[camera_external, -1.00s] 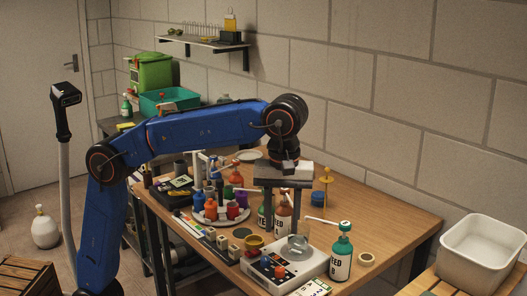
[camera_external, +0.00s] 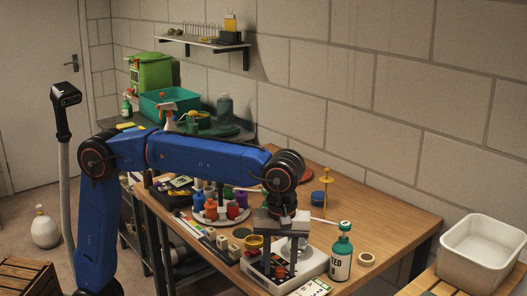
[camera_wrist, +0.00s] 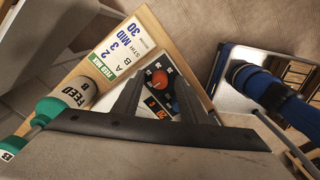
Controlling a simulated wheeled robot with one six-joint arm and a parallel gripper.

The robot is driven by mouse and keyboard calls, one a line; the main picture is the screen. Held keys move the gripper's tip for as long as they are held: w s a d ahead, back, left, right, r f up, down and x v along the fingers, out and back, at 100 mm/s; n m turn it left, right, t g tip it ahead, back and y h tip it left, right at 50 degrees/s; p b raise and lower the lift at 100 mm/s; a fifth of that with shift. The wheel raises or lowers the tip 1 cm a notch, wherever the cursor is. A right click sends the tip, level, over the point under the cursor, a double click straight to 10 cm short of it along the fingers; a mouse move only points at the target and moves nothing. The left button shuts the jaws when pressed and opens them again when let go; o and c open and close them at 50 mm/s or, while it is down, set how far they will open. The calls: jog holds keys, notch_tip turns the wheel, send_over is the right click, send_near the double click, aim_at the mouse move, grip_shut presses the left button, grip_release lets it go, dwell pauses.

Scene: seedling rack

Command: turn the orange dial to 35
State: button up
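The orange dial (camera_wrist: 159,79) is on the dark control panel of the white mixer base (camera_external: 312,264). A blue knob (camera_wrist: 172,104) sits beside it, and a small red display (camera_wrist: 160,114) appears to read 20. In the wrist view the dial appears between the two fingers of my gripper (camera_wrist: 160,77). The fingers are apart, with a gap on both sides of the dial; I see no contact. In the external view my gripper (camera_external: 280,266) points down over the front of the panel, and the dial (camera_external: 280,272) shows between the fingers. The dial's setting is too small to read.
A green-capped feed bottle (camera_external: 341,256) stands right of the mixer. A feed mix card (camera_wrist: 122,40) lies by the panel. A yellow cup (camera_external: 253,243) and a round tray (camera_external: 215,217) of coloured small bottles stand to the left.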

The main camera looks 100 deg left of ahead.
grip_shut()
